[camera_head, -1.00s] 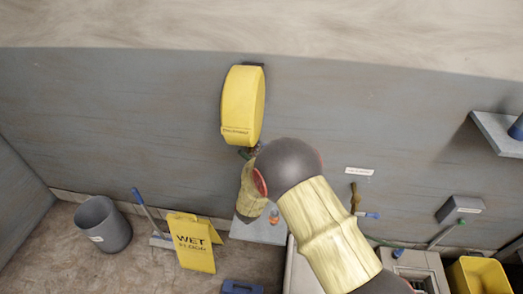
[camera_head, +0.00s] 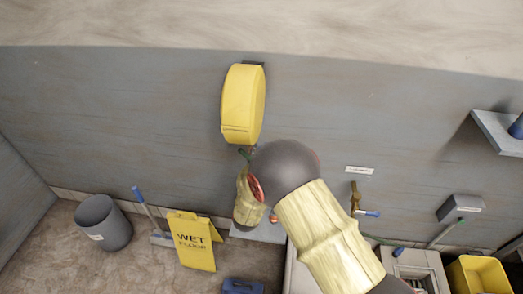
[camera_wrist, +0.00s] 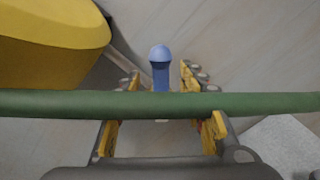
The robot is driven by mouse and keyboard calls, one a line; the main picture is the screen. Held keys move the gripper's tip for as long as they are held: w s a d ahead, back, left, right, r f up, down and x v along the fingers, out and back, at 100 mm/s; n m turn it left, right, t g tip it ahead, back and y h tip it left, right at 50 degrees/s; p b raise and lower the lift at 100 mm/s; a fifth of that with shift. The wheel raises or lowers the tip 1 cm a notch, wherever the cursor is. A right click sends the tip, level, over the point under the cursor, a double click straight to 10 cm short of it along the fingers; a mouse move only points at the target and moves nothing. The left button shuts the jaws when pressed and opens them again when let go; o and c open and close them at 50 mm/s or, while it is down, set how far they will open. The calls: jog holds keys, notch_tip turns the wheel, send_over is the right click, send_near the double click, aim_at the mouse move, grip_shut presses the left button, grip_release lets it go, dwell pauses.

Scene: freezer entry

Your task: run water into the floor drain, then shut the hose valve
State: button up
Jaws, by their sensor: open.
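My gripper (camera_wrist: 160,82) is open in the wrist view, one finger on each side of a blue round-topped piece (camera_wrist: 160,68). I cannot tell whether the fingers touch it. A green hose (camera_wrist: 60,103) crosses the wrist view in front of the fingers. The yellow hose reel (camera_head: 243,103) hangs on the wall above my wrist; a yellow body, probably the reel, fills the upper left of the wrist view (camera_wrist: 50,30). A brass tap (camera_head: 355,197) with a blue lever (camera_head: 371,213) is on the wall to the right. In the head view my arm hides the gripper. I cannot make out the floor drain.
A grey bin (camera_head: 103,222), a blue-handled tool (camera_head: 145,208) and a yellow wet-floor sign (camera_head: 193,243) stand at left. A pale basin (camera_head: 420,262) and a yellow bucket (camera_head: 478,275) are at right. A wall shelf (camera_head: 498,132) juts out at upper right.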

jog(key=s+a, duration=0.1)
jog(key=s, duration=0.7)
jog(key=shift+a, duration=0.3)
jog(key=shift+s+f, duration=0.1)
